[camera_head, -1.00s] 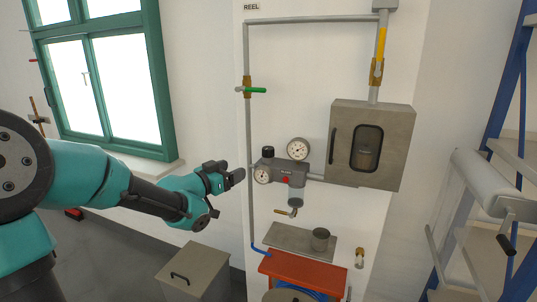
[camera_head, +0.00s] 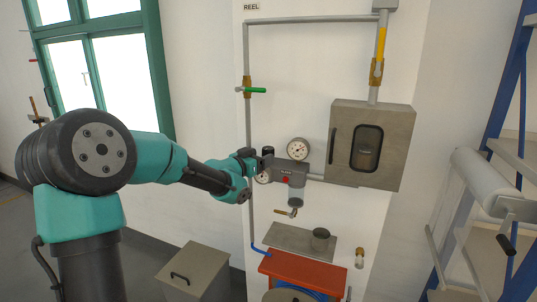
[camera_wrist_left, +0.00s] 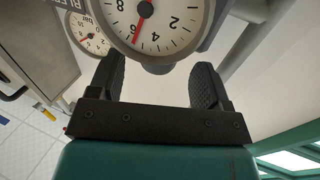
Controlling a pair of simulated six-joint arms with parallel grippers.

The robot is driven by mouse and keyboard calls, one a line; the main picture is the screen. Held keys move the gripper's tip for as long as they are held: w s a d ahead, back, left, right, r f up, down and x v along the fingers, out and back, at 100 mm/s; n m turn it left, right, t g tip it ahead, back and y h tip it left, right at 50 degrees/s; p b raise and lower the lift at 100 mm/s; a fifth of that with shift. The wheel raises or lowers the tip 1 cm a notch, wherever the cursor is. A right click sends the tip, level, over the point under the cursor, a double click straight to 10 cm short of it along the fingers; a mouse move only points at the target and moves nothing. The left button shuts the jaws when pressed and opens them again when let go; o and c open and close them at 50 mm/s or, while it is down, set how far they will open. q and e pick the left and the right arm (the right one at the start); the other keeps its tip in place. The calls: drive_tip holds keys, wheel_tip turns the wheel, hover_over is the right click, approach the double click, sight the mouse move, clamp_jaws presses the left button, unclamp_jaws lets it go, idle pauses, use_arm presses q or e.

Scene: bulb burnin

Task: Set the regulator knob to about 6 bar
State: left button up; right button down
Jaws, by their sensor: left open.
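The regulator (camera_head: 291,171) is a grey block on the wall panel with a red spot. The black regulator knob (camera_head: 268,150) shows at its left top, partly behind my left gripper (camera_head: 258,160). My left gripper is at the regulator's left end. In the left wrist view the jaws (camera_wrist_left: 156,82) are apart, with the large gauge (camera_wrist_left: 178,18) just beyond them. Its red needle points close to 6. I cannot make out the knob between the fingers. My right gripper is out of view.
A second gauge (camera_head: 298,149) sits above the regulator and shows in the left wrist view (camera_wrist_left: 88,34). A grey cabinet (camera_head: 395,150) is at the right. A vertical pipe with a green-handled valve (camera_head: 252,90) runs beside the regulator. A red shelf (camera_head: 300,272) is below.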

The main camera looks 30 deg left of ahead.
sight(263, 154)
use_arm(q)
drive_tip(key=shift+w+d, duration=0.25)
drive_tip(key=shift+w, duration=0.9)
drive_tip(key=shift+w+d, duration=0.2)
drive_tip(key=shift+w, duration=0.9)
drive_tip(key=c, duration=0.9)
drive_tip(key=shift+a+m+h, duration=0.15)
drive_tip(key=shift+m+h, duration=0.35)
drive_tip(key=shift+h, duration=0.2)
drive_tip(key=shift+r+m+g+h, duration=0.1)
drive_tip(key=shift+m+g+h, duration=0.75)
drive_tip(key=shift+h, duration=0.65)
drive_tip(key=o, duration=0.9)
